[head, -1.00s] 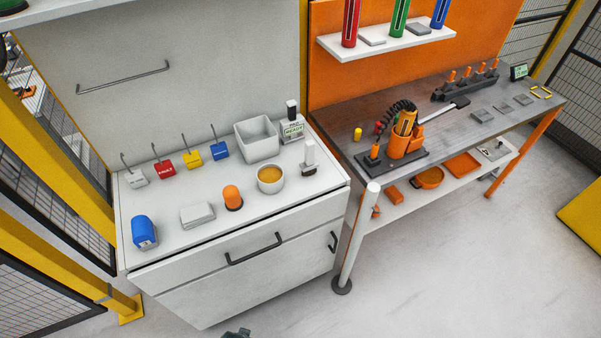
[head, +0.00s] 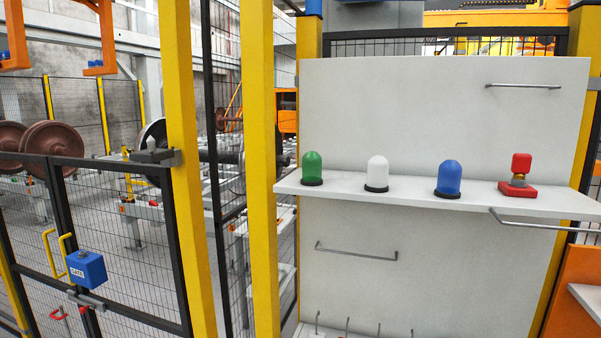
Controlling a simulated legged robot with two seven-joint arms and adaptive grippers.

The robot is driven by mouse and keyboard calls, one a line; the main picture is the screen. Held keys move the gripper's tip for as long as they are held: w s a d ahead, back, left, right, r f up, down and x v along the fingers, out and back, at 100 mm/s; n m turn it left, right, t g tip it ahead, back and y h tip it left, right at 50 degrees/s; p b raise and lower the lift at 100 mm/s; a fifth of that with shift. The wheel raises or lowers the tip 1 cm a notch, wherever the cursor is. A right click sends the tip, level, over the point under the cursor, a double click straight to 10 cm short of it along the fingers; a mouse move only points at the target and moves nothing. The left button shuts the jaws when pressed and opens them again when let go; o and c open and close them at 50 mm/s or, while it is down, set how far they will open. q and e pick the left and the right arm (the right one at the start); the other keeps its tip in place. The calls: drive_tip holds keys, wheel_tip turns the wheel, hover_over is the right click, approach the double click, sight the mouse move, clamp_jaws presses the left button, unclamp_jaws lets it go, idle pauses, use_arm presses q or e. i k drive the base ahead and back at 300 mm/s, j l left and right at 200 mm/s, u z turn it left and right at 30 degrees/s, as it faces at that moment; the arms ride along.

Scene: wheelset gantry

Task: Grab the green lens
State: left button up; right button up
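The green lens (head: 312,168) is a dome on a dark base ring. It stands upright at the left end of a white wall shelf (head: 420,198) in the head view. A white lens (head: 377,174) and a blue lens (head: 449,179) stand to its right on the same shelf. Neither of my grippers shows in the head view.
A red device (head: 519,176) sits at the shelf's right part. Metal rails (head: 357,252) are fixed to the white panel. A yellow post (head: 260,170) stands just left of the shelf. A mesh gate with a blue box (head: 87,269) is at the left.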

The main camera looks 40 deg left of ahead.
sight(311, 160)
drive_tip(key=j+u, duration=0.1)
drive_tip(key=u, duration=1.3)
